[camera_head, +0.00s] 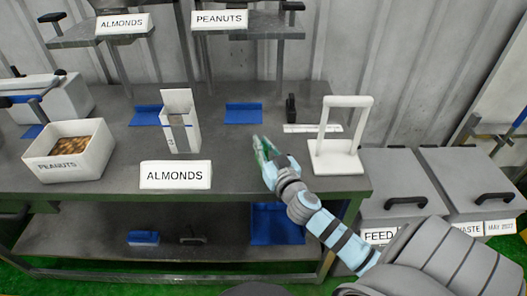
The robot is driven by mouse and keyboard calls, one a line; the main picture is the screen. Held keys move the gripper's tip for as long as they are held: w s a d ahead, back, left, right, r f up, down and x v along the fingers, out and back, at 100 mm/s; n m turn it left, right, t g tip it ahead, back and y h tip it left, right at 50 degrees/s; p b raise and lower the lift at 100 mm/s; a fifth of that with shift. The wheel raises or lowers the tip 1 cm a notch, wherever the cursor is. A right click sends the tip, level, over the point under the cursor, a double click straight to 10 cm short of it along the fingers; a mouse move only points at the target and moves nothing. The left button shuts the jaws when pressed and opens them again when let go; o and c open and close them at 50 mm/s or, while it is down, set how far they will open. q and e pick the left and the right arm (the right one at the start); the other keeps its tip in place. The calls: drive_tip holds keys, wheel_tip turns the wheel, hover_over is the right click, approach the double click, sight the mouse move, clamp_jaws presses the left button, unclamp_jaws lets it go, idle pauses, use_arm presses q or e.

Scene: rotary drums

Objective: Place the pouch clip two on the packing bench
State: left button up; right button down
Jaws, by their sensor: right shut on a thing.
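My right gripper (263,149) reaches in from the lower right, over the front part of the packing bench (240,165). It is shut on a small, greenish thing that looks like the pouch clip. The fingers hide most of it, and I cannot tell whether it touches the bench top. The gripper is right of the ALMONDS sign (176,175) and left of the white stand (336,157). My left gripper is not in view.
A white PEANUTS box (71,151) and an upright white carton (180,121) stand on the bench. Grey lidded bins (400,185) stand at right. Bench surface around the gripper is clear.

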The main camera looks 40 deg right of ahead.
drive_tip(key=c, duration=1.6)
unclamp_jaws()
drive_tip(key=b+v, duration=0.2)
drive_tip(key=v, duration=1)
